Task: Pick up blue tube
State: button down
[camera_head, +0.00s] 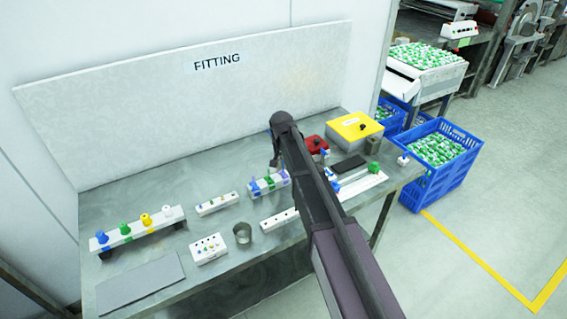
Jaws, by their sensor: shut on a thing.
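My gripper (275,162) points down over the back of a white rack (270,184) with blue, green and purple markings, near the middle of the table. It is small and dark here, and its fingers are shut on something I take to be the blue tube. The tube's outline is too small to make out, and I cannot tell if it is clear of the rack. My arm hides part of the table to the right of the rack.
A rack with coloured knobs (135,233) stands at the left. A metal cup (242,233), a small white block (208,249) and a grey mat (140,285) lie in front. A yellow box (354,127) and red item (315,143) stand at the back right. A back panel (190,105) rises behind.

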jog(key=shift+r+p, duration=3.7)
jog(key=shift+r, duration=0.3)
jog(key=shift+f, duration=0.1)
